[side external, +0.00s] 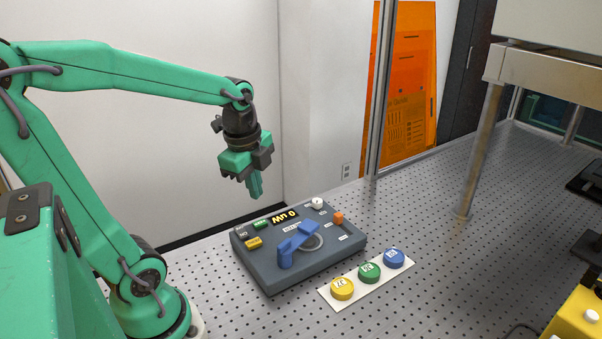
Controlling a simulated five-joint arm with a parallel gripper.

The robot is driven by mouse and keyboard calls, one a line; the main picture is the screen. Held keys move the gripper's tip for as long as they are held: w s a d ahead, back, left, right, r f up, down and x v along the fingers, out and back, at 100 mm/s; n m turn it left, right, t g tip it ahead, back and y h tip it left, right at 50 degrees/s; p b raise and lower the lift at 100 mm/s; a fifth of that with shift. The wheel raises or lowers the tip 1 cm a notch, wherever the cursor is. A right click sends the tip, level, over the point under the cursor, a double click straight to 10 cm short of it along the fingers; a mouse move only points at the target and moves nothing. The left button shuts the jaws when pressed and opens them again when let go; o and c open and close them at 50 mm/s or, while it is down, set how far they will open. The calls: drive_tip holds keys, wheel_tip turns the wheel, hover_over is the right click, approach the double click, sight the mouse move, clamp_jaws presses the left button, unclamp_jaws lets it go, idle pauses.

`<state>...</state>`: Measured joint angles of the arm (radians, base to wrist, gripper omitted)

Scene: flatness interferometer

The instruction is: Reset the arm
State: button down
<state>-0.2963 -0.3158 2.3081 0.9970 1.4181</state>
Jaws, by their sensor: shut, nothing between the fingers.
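My gripper (255,187) is at the end of my green arm, in the upper middle of the side external view. It points down and its fingers are together with nothing held. It hangs in the air above the back left part of a dark grey control box (270,274). The box carries a blue lever (297,241) on a round dial, a small display (285,217), a yellow button, a green button, an orange block and a white knob. The gripper is apart from the box.
A metal post (480,150) stands at the right. A yellow box (575,318) is at the lower right. The perforated table between is clear.

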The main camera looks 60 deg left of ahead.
drive_tip(key=s+d+r+n+t, duration=0.3)
drive_tip(key=d+n, duration=0.5)
drive_tip(key=n, duration=0.4)
drive_tip(key=shift+s+r+n+t+h, duration=0.3)
drive_tip(key=shift+s+r+n+t, duration=0.1)
drive_tip(key=shift+s, duration=0.05)
